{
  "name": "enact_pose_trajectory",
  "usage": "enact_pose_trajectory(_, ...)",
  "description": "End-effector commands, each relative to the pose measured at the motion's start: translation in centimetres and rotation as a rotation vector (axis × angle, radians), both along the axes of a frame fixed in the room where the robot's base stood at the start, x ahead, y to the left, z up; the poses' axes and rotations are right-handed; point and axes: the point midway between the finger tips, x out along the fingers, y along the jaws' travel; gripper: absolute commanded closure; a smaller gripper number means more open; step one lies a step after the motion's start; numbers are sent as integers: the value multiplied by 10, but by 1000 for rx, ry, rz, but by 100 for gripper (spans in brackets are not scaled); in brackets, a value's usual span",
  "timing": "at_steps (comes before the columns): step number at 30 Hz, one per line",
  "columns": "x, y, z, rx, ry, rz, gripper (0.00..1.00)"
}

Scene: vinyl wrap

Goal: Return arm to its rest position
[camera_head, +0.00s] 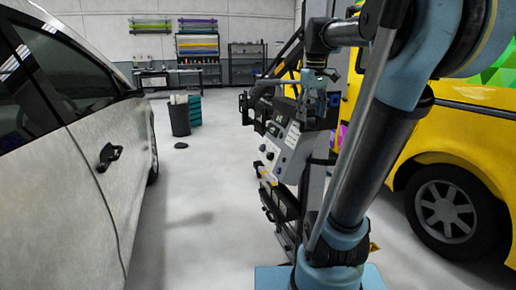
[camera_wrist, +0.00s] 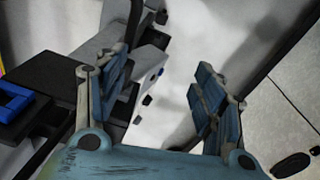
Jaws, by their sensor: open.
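My gripper (camera_wrist: 165,85) is open and empty in the wrist view, its two blue-grey fingers spread wide apart with pale floor between them. In the head view my gripper (camera_head: 318,98) hangs small at the end of my arm, in front of or beside a grey machine. My arm (camera_head: 365,165) rises from the lower middle to the upper right and then bends back left. Its upper joint is cut off by the picture's top edge. The fingertips are too small in the head view to make out.
A grey machine with a control panel (camera_head: 283,150) stands close to my arm. A white car (camera_head: 85,160) is at the left, a yellow vehicle (camera_head: 440,135) at the right. A dark bin (camera_head: 180,118) stands farther back. The floor (camera_head: 200,210) between car and machine is clear.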

Motion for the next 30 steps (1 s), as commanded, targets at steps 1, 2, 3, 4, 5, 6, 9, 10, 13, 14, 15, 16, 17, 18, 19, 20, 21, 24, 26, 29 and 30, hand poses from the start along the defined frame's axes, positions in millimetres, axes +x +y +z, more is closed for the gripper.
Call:
enact_pose_trajectory(1,-15,0,-17,2,-7,-26,37)
enact_pose_trajectory(2,-23,0,-26,3,-10,-43,37)
enact_pose_trajectory(3,-33,1,-40,6,-16,-67,37)
enact_pose_trajectory(4,-41,1,-50,9,-20,-84,37)
enact_pose_trajectory(5,-48,1,-60,10,-24,-101,37)
enact_pose_trajectory(6,-58,1,-73,13,-30,-125,37)
enact_pose_trajectory(9,-84,1,-109,20,-44,-184,37)
enact_pose_trajectory(10,-92,1,-120,22,-48,-200,37)
enact_pose_trajectory(13,-116,2,-157,30,-62,-258,37)
enact_pose_trajectory(14,-124,2,-169,32,-66,-276,37)
enact_pose_trajectory(15,-134,2,-184,36,-72,-300,37)
enact_pose_trajectory(16,-141,2,-195,39,-75,-316,37)
enact_pose_trajectory(17,-148,2,-207,42,-79,-334,37)
enact_pose_trajectory(18,-156,2,-221,46,-84,-353,37)
enact_pose_trajectory(19,-162,2,-231,48,-87,-369,37)
enact_pose_trajectory(20,-167,2,-240,51,-91,-382,37)
enact_pose_trajectory(21,-174,2,-252,54,-95,-399,37)
enact_pose_trajectory(24,-186,2,-274,60,-102,-431,37)
enact_pose_trajectory(26,-191,2,-282,63,-105,-443,37)
enact_pose_trajectory(29,-194,2,-289,65,-106,-455,37)
enact_pose_trajectory(30,-195,2,-290,65,-107,-456,37)
